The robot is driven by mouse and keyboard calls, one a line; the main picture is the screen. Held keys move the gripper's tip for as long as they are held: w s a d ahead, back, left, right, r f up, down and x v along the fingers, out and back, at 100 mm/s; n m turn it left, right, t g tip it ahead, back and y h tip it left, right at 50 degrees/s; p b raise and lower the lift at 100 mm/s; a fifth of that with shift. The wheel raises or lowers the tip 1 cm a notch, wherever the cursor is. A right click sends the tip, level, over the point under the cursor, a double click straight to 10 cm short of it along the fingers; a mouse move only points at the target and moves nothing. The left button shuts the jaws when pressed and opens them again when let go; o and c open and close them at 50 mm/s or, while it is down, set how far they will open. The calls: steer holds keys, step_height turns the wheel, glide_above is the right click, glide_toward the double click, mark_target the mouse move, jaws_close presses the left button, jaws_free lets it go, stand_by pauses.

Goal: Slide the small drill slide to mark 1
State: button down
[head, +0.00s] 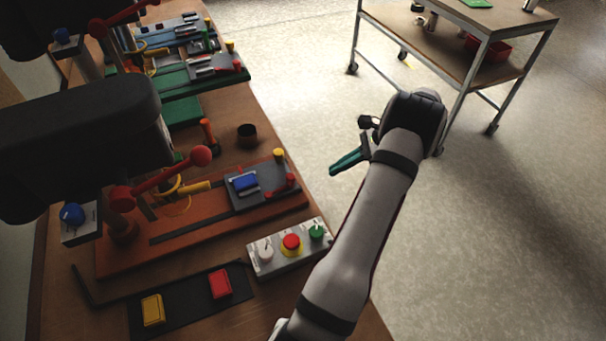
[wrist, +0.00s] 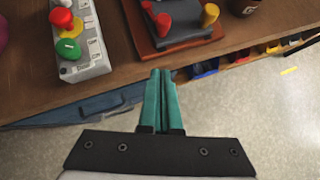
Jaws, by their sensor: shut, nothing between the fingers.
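The near drill station has an orange-brown base (head: 125,258) with a dark slot. Its grey slide plate (head: 262,197) carries a blue block (head: 245,183) and sits at the slot's right end, beside yellow and red knobs. This plate also shows at the top of the wrist view (wrist: 185,33). A farther station has a green base (head: 182,89) and a grey slide plate (head: 208,66). I cannot tell which slide is the small one, and no mark numbers are readable. My gripper (head: 333,170) is shut and empty, beyond the bench's right edge and apart from both slides.
A control box (head: 262,269) with white, red and green knobs stands near the bench edge. A dark cup (head: 247,135) stands behind the near station. A black mat (head: 190,313) holds yellow and red blocks. A wheeled cart (head: 425,52) stands back right; open floor lies between.

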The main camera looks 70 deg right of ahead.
mark_target(245, 207)
steer(key=shift+w+a+f, duration=0.5)
steer(key=shift+w+f, duration=0.15)
steer(key=shift+w, duration=0.6)
steer(key=shift+w+a+f, duration=0.5)
steer(key=shift+w+f, duration=0.2)
steer(key=shift+w, duration=0.55)
steer(key=shift+w+a+f, duration=0.5)
steer(key=shift+w+f, duration=0.15)
steer(key=shift+w, duration=0.6)
steer(key=shift+w+a, duration=0.1)
steer(key=w+a, duration=1.1)
steer(key=shift+w+a, duration=0.3)
